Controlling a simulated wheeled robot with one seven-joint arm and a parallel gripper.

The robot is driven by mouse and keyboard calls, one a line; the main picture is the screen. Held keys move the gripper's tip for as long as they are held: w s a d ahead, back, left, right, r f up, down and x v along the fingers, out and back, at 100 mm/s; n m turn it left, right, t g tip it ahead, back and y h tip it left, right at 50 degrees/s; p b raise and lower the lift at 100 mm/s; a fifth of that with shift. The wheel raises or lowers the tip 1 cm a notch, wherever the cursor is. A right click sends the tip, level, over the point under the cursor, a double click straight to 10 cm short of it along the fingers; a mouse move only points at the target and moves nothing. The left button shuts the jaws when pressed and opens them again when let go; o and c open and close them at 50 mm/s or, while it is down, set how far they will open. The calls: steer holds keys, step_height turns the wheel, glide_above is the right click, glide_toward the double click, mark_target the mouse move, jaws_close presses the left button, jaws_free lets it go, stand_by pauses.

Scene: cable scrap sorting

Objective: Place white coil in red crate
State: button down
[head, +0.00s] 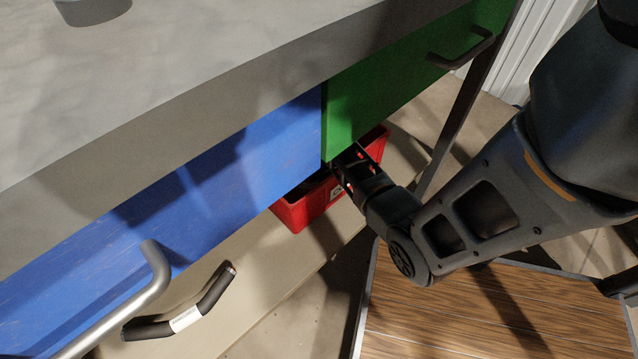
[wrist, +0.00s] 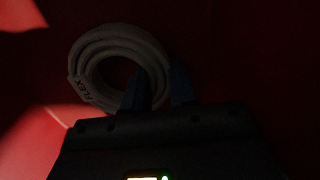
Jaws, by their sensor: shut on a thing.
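The white coil (wrist: 82,53) is a ring of looped cable with dark lettering on its left side, dim in the wrist view. My gripper (wrist: 154,88) is shut on the coil's right side, one finger on each side of the loops. Red surfaces surround it in the wrist view. In the head view, the red crate (head: 298,215) stands below the drawers, and my gripper (head: 347,168) reaches down into its opening. The coil is hidden in the head view. I cannot tell whether the coil touches the crate floor.
A blue drawer front (head: 215,180) and a green drawer front (head: 385,85) with metal handles hang just above the crate. A black cable piece (head: 212,292) with a white label lies lower left. A wood-topped surface (head: 450,320) lies below my arm.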

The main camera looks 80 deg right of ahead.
steer(key=shift+f, duration=0.1)
steer(key=c, duration=0.9)
jaws_free()
step_height(320, 180, up, 12)
steer(key=p, duration=0.5)
steer(key=shift+p, duration=0.35)
